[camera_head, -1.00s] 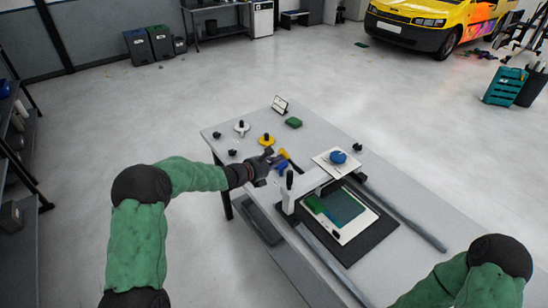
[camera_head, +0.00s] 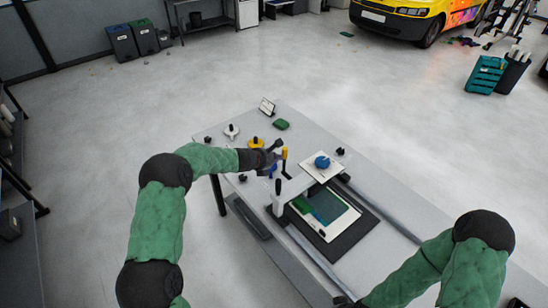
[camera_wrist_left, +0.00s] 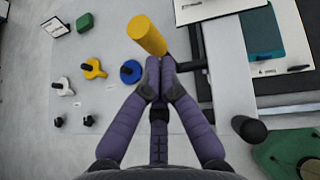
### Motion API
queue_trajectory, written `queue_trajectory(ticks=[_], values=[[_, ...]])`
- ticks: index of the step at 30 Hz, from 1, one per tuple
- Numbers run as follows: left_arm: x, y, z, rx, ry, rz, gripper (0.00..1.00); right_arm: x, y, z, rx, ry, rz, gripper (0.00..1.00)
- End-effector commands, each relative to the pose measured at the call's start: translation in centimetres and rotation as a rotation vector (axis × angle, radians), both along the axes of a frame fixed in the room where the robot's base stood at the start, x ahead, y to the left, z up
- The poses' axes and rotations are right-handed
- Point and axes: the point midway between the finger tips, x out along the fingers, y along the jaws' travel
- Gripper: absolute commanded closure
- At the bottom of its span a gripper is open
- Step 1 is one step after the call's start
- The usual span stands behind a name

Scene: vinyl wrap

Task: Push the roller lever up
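The roller lever has a yellow handle (camera_head: 284,153), which stands roughly upright at the left end of the roller frame (camera_head: 293,186). In the left wrist view the yellow handle (camera_wrist_left: 147,36) points toward the camera, and a black rod joins its area to the frame on the right. My left gripper (camera_head: 277,149) is beside the handle. In the left wrist view its fingertips (camera_wrist_left: 160,75) are together at the handle's lower end, apparently touching it, with no clear grasp around it. My right gripper (camera_head: 345,300) is only partly visible at the bottom edge, its fingers unclear.
A green squeegee (camera_head: 301,205) lies by a print on the black mat (camera_head: 345,248). White and yellow knobs (camera_head: 255,142), a blue disc (camera_wrist_left: 130,71) and a green block (camera_head: 281,124) are on the table's far left.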

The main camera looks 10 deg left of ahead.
Motion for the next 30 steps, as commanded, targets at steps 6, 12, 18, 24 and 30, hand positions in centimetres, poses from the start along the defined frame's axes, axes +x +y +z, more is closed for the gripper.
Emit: queue_trajectory(ticks=[6, 12, 18, 24, 30], values=[[0.65, -0.58, 0.32, 0.000, 0.000, -0.001, 1.00, 0.00, 0.00, 0.78, 0.000, 0.000, 0.000, 0.53], [0.92, -0.80, 0.40, 0.000, -0.001, -0.001, 1.00, 0.00, 0.00, 0.98, 0.000, 0.000, 0.000, 0.53], [0.99, -0.84, 0.45, -0.001, -0.002, -0.001, 1.00, 0.01, 0.00, 0.98, 0.000, 0.000, 0.000, 0.53], [1.01, -0.85, 0.53, -0.001, -0.003, -0.003, 1.00, 0.01, 0.00, 0.98, 0.000, 0.000, 0.000, 0.53], [0.81, -0.42, 0.50, -0.001, -0.003, -0.001, 1.00, 0.00, 0.00, 0.90, 0.000, 0.000, 0.000, 0.53]])
